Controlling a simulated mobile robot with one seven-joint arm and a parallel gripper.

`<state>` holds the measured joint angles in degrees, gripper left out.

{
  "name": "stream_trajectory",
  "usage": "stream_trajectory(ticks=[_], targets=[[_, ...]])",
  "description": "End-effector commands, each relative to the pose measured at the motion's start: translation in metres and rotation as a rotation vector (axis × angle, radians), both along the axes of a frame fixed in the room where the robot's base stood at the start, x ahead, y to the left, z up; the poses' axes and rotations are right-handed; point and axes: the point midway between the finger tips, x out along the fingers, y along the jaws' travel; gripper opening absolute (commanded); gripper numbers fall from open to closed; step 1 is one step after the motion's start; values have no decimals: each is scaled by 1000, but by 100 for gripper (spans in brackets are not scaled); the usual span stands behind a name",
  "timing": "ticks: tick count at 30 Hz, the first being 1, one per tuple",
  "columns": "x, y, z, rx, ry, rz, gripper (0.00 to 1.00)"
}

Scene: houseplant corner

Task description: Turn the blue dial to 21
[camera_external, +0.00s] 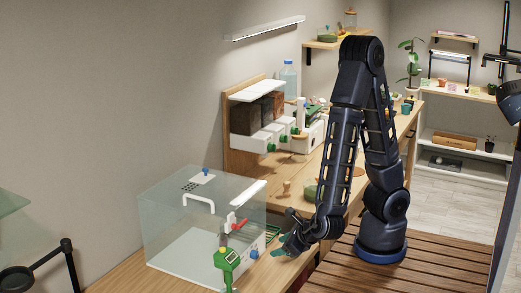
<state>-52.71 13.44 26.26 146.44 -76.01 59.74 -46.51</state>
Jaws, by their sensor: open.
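A small blue dial (254,254) shows low on the white front panel of a clear box, at the lower middle of the view. Its number marks are too small to read. A second small blue knob (205,171) sits on top of the box. My gripper (284,243) is open, with teal fingertips, just to the right of the front panel. It looks empty and apart from the lower dial, though the exact gap cannot be told.
The clear box (165,222) has a white handle and a red lever (240,225). A green meter (227,258) stands in front of it. A small wooden peg (287,188) stands on the bench behind my gripper. A white unit with green knobs (262,137) stands further back.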

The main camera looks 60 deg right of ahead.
Motion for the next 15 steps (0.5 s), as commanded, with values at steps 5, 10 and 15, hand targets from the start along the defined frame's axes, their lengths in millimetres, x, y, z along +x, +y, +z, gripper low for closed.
stream_trajectory(ticks=[5,10,15], targets=[[0,0,0,0,0,0,48],[3,4,-3,-34,-2,-4,48],[12,20,-11,-185,-13,-24,48]])
